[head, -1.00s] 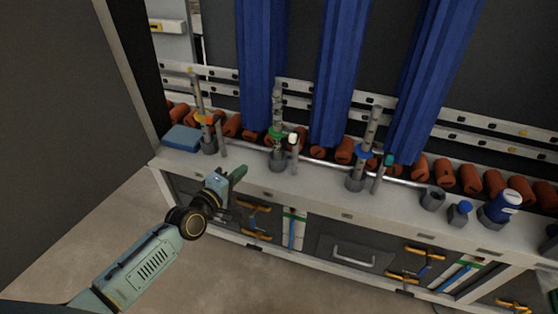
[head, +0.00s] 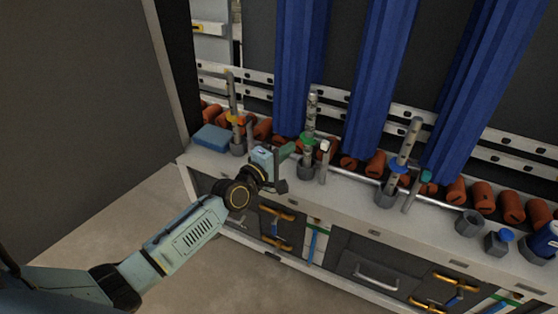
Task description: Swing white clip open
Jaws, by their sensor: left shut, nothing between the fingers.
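The small white clip (head: 324,146) tops a short grey post beside the middle upright pole (head: 310,120) on the bench. It looks upright; its fine detail is too small to tell. A green collar (head: 307,139) sits on that pole, just left of the white clip. My left gripper (head: 289,150) is shut and empty, just left of the middle pole and its green collar. It is a short way from the white clip, and I cannot tell whether it touches the pole. My right gripper is not in view.
A pole with an orange collar (head: 234,119) stands to the left, and one with a blue collar (head: 399,168) to the right. Blue curtain-like strips (head: 375,80) hang behind. A blue block (head: 211,138) lies at the bench's left end. Red-brown rollers (head: 483,195) line the back.

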